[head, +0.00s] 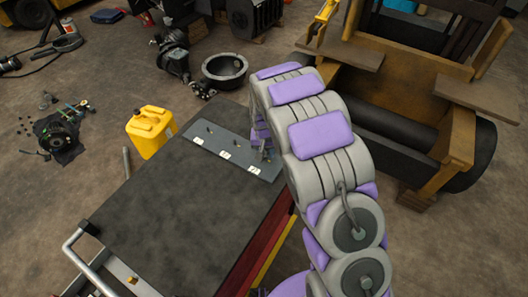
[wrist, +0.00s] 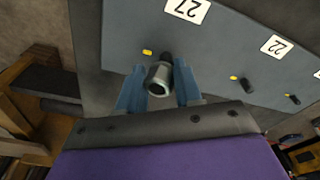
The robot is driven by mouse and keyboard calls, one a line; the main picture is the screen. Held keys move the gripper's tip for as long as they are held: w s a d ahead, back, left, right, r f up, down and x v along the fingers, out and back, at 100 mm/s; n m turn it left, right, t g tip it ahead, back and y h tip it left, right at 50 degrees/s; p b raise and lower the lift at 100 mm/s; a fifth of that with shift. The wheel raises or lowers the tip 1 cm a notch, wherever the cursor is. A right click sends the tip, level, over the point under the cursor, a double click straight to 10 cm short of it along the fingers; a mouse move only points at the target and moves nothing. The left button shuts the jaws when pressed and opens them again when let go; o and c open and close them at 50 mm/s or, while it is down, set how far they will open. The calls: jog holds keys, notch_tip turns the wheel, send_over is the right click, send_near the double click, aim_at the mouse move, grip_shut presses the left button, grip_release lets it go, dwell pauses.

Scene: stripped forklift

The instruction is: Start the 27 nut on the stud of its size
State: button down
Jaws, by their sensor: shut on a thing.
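My gripper (wrist: 158,88) has blue fingers closed on the 27 nut (wrist: 158,80), a grey metal ring with a dark bore facing the wrist camera. Just beyond the nut is a dark stud (wrist: 167,58), beside a yellow mark and below the label 27 (wrist: 187,10). The nut overlaps the stud in view; I cannot tell whether they touch. The studs stand on a grey plate (wrist: 125,25). A smaller stud (wrist: 243,86) is near the label 22 (wrist: 278,45), and another (wrist: 293,99) is farther right. In the head view my gripper (head: 262,143) is at the plate's right end, and the nut is hidden.
The plate lies on a dark cart top (head: 170,205) with a silver handle (head: 80,250). A yellow jerrycan (head: 150,130) stands left of the plate. A black round basin (head: 224,70) is behind it.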

jog(key=shift+r, duration=0.5)
jog(key=shift+s+a, duration=0.1)
jog(key=shift+a, duration=0.3)
jog(key=shift+f, duration=1.1)
